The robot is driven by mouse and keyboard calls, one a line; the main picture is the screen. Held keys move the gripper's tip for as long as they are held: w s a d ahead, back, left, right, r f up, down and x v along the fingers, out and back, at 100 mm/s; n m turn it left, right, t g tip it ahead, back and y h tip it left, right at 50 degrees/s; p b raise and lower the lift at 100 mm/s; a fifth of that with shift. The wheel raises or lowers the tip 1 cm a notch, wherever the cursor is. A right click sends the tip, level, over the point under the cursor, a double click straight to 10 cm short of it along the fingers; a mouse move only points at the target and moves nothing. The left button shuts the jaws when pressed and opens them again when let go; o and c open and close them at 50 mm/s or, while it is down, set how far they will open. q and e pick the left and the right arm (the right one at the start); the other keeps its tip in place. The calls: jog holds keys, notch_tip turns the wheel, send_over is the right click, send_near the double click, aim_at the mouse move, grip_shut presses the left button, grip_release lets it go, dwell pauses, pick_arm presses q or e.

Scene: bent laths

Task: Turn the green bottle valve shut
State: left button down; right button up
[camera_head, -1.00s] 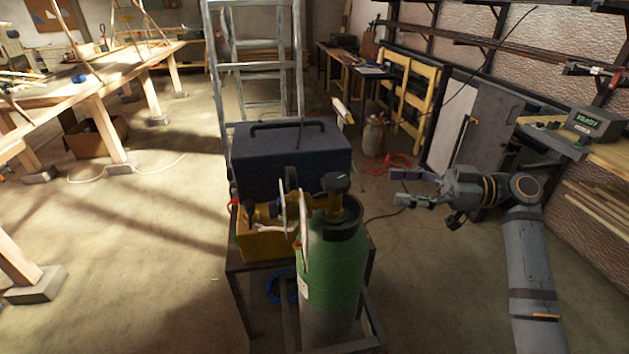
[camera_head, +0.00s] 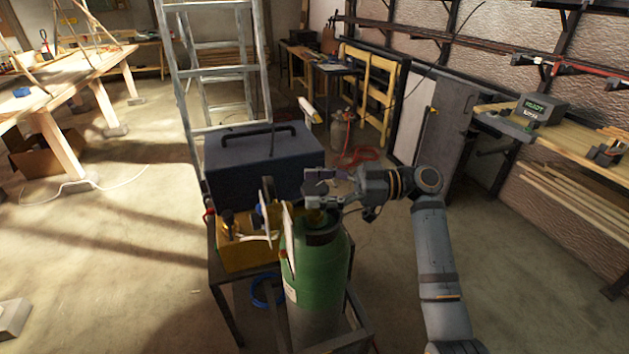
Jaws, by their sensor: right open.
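The green bottle (camera_head: 322,268) stands upright on a dark metal cart, in the lower middle of the head view. My left gripper is not in view.
A dark blue box (camera_head: 258,165) with a handle stands on the cart behind the bottle. A yellow case (camera_head: 245,252) sits left of the bottle. A metal ladder (camera_head: 222,72) stands behind. A workbench (camera_head: 565,150) runs along the right; open floor lies left.

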jog(key=shift+a, duration=0.15)
jog(key=c, duration=1.2)
jog(key=shift+o, duration=0.2)
jog(key=shift+f+m+t+b, duration=0.2)
jog(key=shift+m+t+b, duration=1.1)
jog(key=shift+t, duration=0.6)
jog(key=m+t+h+b, duration=0.1)
jog(key=t, duration=0.1)
jog(key=shift+r+m+t, duration=0.1)
jog(key=shift+m+t, duration=0.2)
jog(key=shift+r+m+t+h+b, duration=0.1)
jog(key=shift+m+t+h+b, duration=0.4)
jog(key=shift+m+t, duration=0.5)
jog(key=shift+t, duration=0.3)
jog(key=o, duration=1.2)
jog(key=shift+c, duration=0.2)
